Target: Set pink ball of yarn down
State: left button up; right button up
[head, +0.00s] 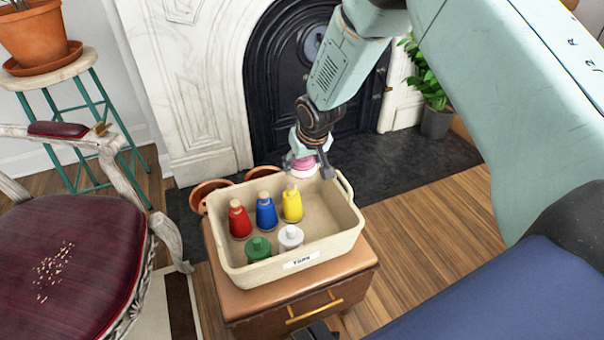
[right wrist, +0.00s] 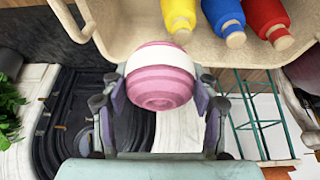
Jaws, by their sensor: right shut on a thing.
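A pink ball of yarn (head: 304,168) with a white band is held by my right gripper (head: 310,164) at the far right corner of a cream bin (head: 345,222). In the right wrist view the pink ball (right wrist: 158,90) sits between the two fingers of the right gripper (right wrist: 160,100), which is shut on it. The ball overlaps the bin's wall there; I cannot tell how high it is above the rim.
The bin holds red (head: 239,219), blue (head: 265,212), yellow (head: 292,205), green (head: 258,248) and white (head: 290,238) spools; its right side is bare. It stands on a wooden cabinet (head: 330,273). Terracotta pots (head: 208,190) are behind it, a chair (head: 75,245) at left.

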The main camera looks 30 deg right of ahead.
aim_at(303, 172)
jog(key=shift+w+f, duration=0.1)
jog(key=shift+f, duration=0.9)
jog(key=shift+f, duration=0.1)
jog(key=shift+f+b, duration=0.45)
jog(key=shift+f, duration=0.05)
jog(key=o, duration=1.1)
jog(key=shift+o, duration=0.2)
